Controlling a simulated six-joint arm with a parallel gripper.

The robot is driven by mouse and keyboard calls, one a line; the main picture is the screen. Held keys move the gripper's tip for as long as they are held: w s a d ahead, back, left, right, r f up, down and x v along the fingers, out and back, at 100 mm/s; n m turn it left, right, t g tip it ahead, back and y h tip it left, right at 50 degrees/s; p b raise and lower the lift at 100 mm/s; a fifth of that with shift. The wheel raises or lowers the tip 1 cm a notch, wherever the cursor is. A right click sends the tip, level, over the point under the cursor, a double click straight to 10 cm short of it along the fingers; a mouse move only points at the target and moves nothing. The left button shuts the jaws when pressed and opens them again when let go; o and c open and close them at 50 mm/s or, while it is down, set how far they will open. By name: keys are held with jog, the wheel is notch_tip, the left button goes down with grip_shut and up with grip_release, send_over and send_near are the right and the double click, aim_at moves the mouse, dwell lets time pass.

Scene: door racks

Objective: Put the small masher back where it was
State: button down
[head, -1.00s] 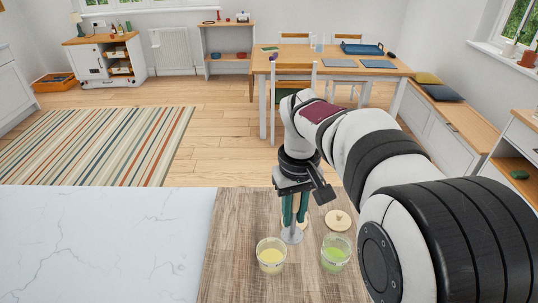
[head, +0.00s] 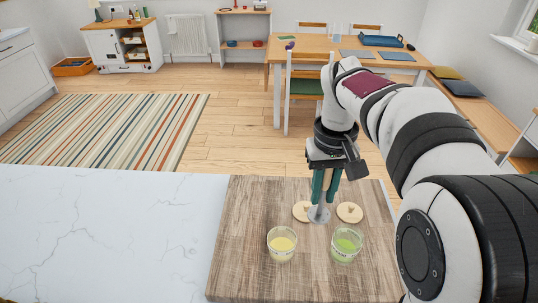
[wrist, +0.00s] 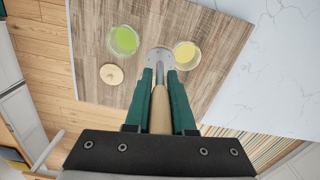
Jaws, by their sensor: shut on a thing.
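My gripper (head: 324,190) is shut on the small masher, with its green fingers on either side of the wooden handle (wrist: 160,112). The masher hangs upright, its round metal disc (head: 318,214) lowest, and the disc also shows in the wrist view (wrist: 160,55). The disc is over the wooden board (head: 240,262), between and behind two glass jars. I cannot tell whether it touches the board. The left jar (head: 282,243) holds something yellow; the right jar (head: 346,245) holds something green. Both are open at the top.
Two round wooden lids lie on the board behind the jars, one left (head: 302,211) and one right (head: 349,212) of the masher. The white marble counter (head: 110,235) at left is clear. The board's front part is free. A dining table (head: 340,60) stands far off.

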jog(key=w+a+f+n, duration=0.4)
jog(key=w+a+f, duration=0.2)
jog(key=w+f, duration=0.15)
jog(key=w+a+f, duration=0.1)
jog(key=a+f, duration=0.2)
jog(key=w+a+f, duration=0.1)
jog(key=a+f, duration=0.2)
jog(key=a, duration=0.1)
jog(key=a+f, duration=0.3)
jog(key=a, duration=0.1)
jog(key=shift+w+f, duration=0.4)
jog(key=shift+f, duration=0.3)
jog(key=shift+d, duration=0.1)
jog(key=shift+f, duration=0.15)
jog(key=c, duration=0.8)
grip_release()
jog(key=shift+o, duration=0.2)
